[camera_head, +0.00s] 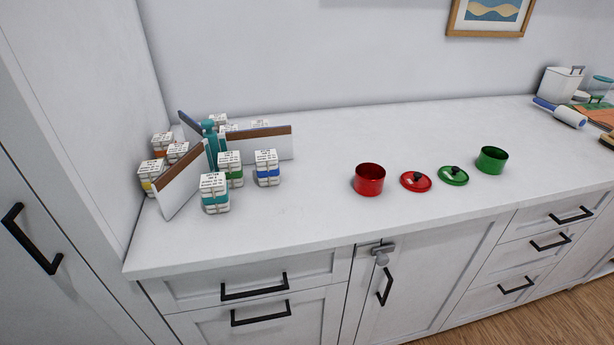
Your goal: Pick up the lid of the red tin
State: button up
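The open red tin (369,180) stands upright on the white counter, a little right of the picture's middle. Its red lid (416,182) lies flat on the counter just right of the tin, with a dark knob on top. A green lid (454,176) with a dark knob lies right of the red lid, close beside it. The open green tin (491,160) stands right of the green lid. My gripper is not in view.
A divider rack (273,145) with several small labelled boxes (215,193) stands on the counter (310,214) at the left. A white container (559,84) and a blue-and-white roller (560,112) are at the far right. The counter around the tins is clear.

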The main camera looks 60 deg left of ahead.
aim_at(416, 182)
jog(key=u, duration=1.95)
jog(key=i+l+u, duration=0.1)
jog(key=l+u, duration=0.55)
jog(key=u, duration=0.15)
jog(key=l+u, duration=0.3)
jog(key=l, duration=1.5)
